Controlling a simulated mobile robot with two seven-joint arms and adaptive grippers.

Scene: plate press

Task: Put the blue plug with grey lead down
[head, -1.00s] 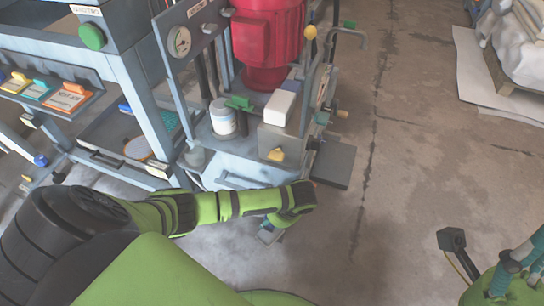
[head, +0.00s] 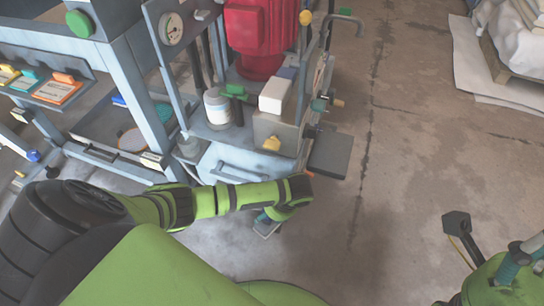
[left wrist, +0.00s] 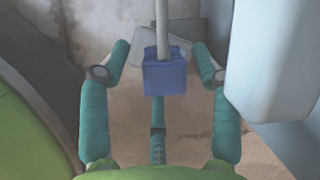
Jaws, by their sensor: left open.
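The blue plug (left wrist: 165,77) with its grey lead (left wrist: 161,25) shows in the left wrist view. It is between the two teal fingers of my left gripper (left wrist: 158,70), with a visible gap on each side. That gripper is open. In the head view my left gripper (head: 267,222) is mostly hidden by my green arm, low in front of the machine; the plug cannot be made out there. A pale grey flat piece lies behind the plug in the wrist view. Teal parts of my right gripper (head: 516,254) show at the lower right, cut off by the frame.
The press with a red cylinder (head: 262,38) and a white bottle (head: 218,106) stands beyond my left arm. A dark flat plate (head: 331,155) juts from its right side. A dark block (head: 457,224) with a yellow cord is near my right arm. The floor between is clear.

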